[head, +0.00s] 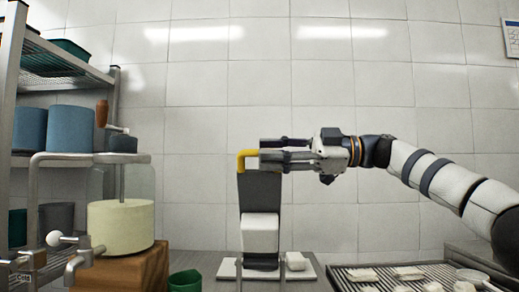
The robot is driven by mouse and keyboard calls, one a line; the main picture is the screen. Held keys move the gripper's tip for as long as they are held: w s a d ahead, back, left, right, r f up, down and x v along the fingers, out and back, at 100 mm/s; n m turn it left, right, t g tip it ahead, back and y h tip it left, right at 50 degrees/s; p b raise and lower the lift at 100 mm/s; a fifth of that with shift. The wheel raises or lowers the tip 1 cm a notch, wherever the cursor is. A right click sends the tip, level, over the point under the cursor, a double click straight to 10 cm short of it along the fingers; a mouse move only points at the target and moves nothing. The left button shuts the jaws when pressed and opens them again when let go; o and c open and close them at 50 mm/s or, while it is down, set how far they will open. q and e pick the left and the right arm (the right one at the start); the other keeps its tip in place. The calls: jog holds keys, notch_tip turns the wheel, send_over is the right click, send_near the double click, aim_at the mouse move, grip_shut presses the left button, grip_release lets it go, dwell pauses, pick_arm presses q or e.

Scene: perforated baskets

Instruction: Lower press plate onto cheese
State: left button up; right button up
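A cream cylinder that looks like the cheese (121,229) stands on a wooden block (135,270) at left. A vertical rod (122,182) runs from a grey bar down to its top. I cannot make out a separate press plate there. In the middle, a dark upright part (260,192) with a white block (260,233) stands on a white board (228,270). My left gripper is not in view.
A metal rack with blue pots (70,129) fills the left. A grey fitting with a white knob (54,238) is at lower left. A green cup (185,281) stands near the front. A slatted tray (350,275) with pale pieces lies at right.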

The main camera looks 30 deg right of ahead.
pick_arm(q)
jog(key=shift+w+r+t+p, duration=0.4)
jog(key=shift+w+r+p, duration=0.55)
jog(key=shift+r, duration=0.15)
pick_arm(e)
jog(key=v, duration=0.9)
jog(key=shift+s+d, duration=0.15)
jog(key=shift+d, duration=0.1)
